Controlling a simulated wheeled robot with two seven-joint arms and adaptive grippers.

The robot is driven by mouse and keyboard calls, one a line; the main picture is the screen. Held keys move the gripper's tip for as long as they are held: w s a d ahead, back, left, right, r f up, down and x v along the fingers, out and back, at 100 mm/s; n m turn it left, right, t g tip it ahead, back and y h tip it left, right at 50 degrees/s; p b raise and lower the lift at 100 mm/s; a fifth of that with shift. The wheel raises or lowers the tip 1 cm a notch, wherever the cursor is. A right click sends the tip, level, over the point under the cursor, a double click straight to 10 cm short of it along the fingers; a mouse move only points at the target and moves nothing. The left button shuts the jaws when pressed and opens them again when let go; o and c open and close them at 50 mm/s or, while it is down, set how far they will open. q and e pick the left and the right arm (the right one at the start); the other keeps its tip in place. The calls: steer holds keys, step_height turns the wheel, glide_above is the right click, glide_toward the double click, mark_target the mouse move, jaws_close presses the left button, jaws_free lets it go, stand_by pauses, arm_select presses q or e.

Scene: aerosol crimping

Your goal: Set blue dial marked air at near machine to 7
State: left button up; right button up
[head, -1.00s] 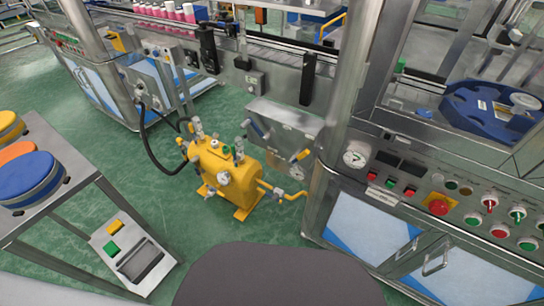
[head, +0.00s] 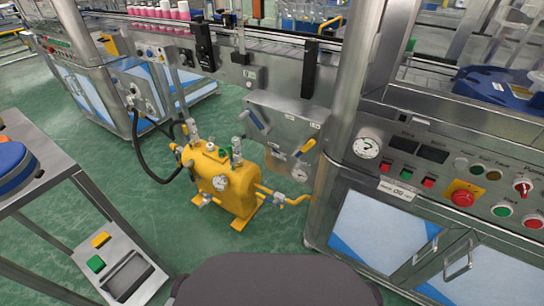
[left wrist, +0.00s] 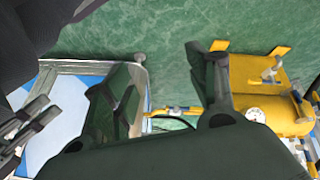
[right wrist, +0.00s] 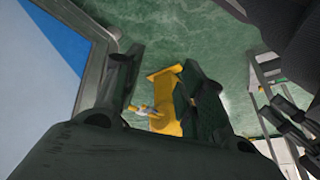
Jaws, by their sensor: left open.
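A steel panel (head: 272,104) below the conveyor carries a blue handle (head: 257,118), a yellow handle (head: 305,147) and small pale labels. I cannot read the word air or any numbers, so I cannot tell which part is the air dial. The near machine (head: 330,205) stands at the right with a round white gauge (head: 367,147) on its front. Neither gripper shows in the head view. My left gripper (left wrist: 163,78) is open and empty over the floor, with the yellow unit beyond. My right gripper (right wrist: 157,72) is open and empty, pointing toward the yellow unit.
A yellow tank unit (head: 220,180) with gauges and a black hose stands on the green floor before the panel. The near machine's front has a red stop button (head: 462,197). A wheeled steel table (head: 45,150) stands left. Green floor (head: 150,215) is free between them.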

arm_select(q)
steer(key=shift+b+v, duration=0.75)
steer(key=shift+b, duration=0.5)
arm_select(e)
steer(key=shift+a+r, duration=0.7)
arm_select(q)
steer(key=shift+w+r, duration=0.1)
steer(key=shift+w, duration=0.05)
steer(key=shift+a+f+p, duration=0.15)
steer(key=shift+f+p, duration=0.05)
steer(key=shift+p, duration=0.65)
arm_select(e)
steer(key=shift+d+f, duration=0.1)
steer(key=shift+f, duration=0.05)
